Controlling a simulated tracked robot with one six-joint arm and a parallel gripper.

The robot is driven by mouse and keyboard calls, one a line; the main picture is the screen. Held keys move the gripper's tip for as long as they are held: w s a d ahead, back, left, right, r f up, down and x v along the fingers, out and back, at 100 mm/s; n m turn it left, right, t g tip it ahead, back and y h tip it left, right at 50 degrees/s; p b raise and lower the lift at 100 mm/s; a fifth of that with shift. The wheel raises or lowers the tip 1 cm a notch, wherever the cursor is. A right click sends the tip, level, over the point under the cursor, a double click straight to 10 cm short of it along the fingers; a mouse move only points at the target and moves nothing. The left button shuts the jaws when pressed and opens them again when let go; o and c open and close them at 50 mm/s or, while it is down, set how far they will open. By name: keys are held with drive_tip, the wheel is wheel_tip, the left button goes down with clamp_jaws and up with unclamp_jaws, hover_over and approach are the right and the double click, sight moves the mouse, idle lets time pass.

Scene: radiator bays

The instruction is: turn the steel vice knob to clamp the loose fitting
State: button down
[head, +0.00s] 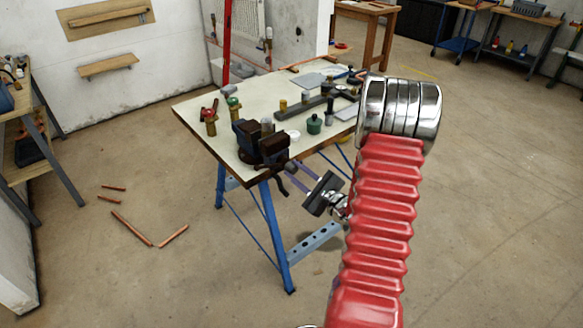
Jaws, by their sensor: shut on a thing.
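The dark vice (262,148) is mounted at the near edge of the white-topped workbench (195,108). Its dark handle, which I take as the vice knob (281,186), hangs at the front, below the bench top. My gripper (291,173) reaches in from the lower right with its purple fingers at the handle, shut on it; the contact itself is small and partly hidden. A small greyish piece (267,125) shows at the vice jaws. It may be the loose fitting, but I cannot tell whether the jaws touch it.
A green pot (314,124) and several tools lie to the right. Blue bench legs (275,235) stand below my gripper. Copper pipes (130,228) lie on the floor at left.

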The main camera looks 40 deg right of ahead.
drive_tip(key=m, duration=0.3)
drive_tip(key=shift+s+f+m, duration=0.1)
drive_tip(key=shift+f+m, duration=0.05)
drive_tip(key=shift+m, duration=0.25)
drive_tip(key=c, duration=1.6)
unclamp_jaws()
drive_tip(key=shift+c, duration=0.2)
